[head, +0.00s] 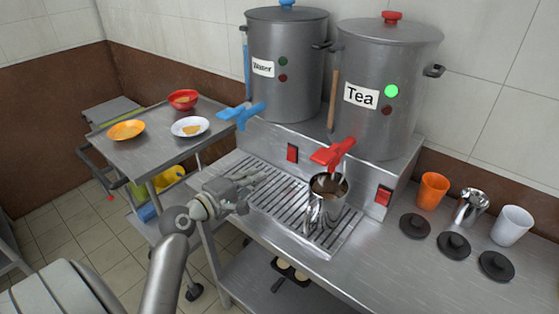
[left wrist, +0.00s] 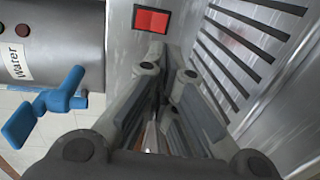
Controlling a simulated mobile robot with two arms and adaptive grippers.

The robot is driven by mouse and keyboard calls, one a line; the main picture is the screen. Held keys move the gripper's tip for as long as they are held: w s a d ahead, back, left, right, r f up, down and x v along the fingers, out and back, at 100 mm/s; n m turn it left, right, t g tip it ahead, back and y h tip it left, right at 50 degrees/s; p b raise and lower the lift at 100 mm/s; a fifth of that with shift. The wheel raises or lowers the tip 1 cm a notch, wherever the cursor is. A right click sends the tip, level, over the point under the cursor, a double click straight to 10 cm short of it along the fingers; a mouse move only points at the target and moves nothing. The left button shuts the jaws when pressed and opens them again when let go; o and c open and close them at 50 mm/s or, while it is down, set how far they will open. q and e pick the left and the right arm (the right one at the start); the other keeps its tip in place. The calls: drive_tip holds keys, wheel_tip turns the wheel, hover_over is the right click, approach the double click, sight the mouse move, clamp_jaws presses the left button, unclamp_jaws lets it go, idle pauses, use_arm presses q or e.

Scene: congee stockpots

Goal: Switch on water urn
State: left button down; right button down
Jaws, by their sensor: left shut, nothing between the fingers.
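The water urn (head: 287,95) is a steel pot with a "Water" label, a blue tap (head: 243,116) and two unlit lamps, on a raised steel stand. Below it on the stand's front is a red rocker switch (head: 292,153). In the left wrist view the switch (left wrist: 150,19) is at the top, beyond the fingers, and the blue tap (left wrist: 48,105) is at left. My left gripper (head: 260,179) is shut and empty, over the left part of the drip grate, below and left of the switch, apparently apart from it. My right gripper is not in view.
The tea urn (head: 372,125) has a lit green lamp, a red tap and its own red switch (head: 383,196). A steel pitcher (head: 322,212) stands on the grate under the red tap. Cups and black lids are at right. A cart (head: 160,152) with dishes is at left.

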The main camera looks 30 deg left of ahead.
sight(291, 155)
use_arm(q)
drive_tip(key=w, duration=0.6)
drive_tip(key=w+f+p, duration=0.1)
drive_tip(key=w, duration=0.2)
drive_tip(key=shift+d, duration=0.35)
drive_tip(key=shift+w+f, duration=0.2)
drive_tip(key=shift+w, duration=0.6)
drive_tip(key=shift+w+f+b, duration=0.2)
drive_tip(key=shift+f+b, duration=0.15)
drive_tip(key=shift+b, duration=0.65)
drive_tip(key=shift+r+t, duration=0.3)
drive_tip(key=shift+d+f, duration=0.1)
drive_tip(key=shift+d, duration=0.05)
